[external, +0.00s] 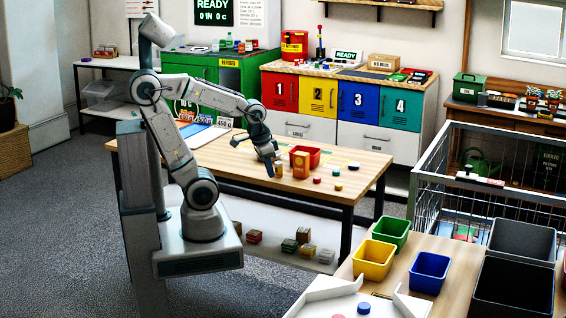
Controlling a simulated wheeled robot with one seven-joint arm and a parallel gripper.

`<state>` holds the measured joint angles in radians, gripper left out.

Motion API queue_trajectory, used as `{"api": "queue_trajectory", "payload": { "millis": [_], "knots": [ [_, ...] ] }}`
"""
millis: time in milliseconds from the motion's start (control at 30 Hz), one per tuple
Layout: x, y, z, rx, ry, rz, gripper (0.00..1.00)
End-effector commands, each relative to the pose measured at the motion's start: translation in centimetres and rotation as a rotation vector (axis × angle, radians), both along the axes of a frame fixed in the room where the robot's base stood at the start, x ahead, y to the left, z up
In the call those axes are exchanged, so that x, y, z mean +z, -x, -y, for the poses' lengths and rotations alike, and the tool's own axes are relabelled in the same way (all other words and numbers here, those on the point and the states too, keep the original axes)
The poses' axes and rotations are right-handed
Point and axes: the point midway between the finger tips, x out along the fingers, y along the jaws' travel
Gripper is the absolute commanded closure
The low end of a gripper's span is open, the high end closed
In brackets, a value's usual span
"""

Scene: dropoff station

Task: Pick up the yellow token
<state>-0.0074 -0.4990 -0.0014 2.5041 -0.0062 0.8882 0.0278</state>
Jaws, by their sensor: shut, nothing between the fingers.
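My gripper (273,168) is at the end of my arm, low over the wooden table, left of the red tray (313,151) and an orange box (300,166). Its fingers are shut and hold nothing. A further small token (353,166) lies behind these.
Yellow (373,259), green (390,232) and blue (429,272) bins stand on another table at front right, near a wire cage (430,190).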

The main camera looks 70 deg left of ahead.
Motion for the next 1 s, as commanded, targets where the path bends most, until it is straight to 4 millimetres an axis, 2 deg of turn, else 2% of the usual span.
{"api": "queue_trajectory", "payload": {
  "millis": [167, 200, 367, 400, 667, 767, 867, 1000],
  "knots": [
    [0.0, 0.0, 0.0, 0.000, 0.000, 0.000, 1.00],
    [0.0, 0.0, 0.0, 0.000, 0.000, 0.000, 0.94],
    [0.0, 0.0, 0.0, 0.000, 0.000, 0.000, 0.50],
    [0.0, 0.0, 0.0, 0.000, 0.000, 0.000, 0.47],
    [0.1, -0.1, 0.0, 0.005, 0.002, -0.001, 0.47],
    [0.5, -1.1, -0.2, 0.046, 0.017, -0.008, 0.47],
    [1.5, -3.3, -0.7, 0.150, 0.053, -0.028, 0.47],
    [2.9, -7.9, -2.0, 0.371, 0.116, -0.069, 0.47]
  ]
}}
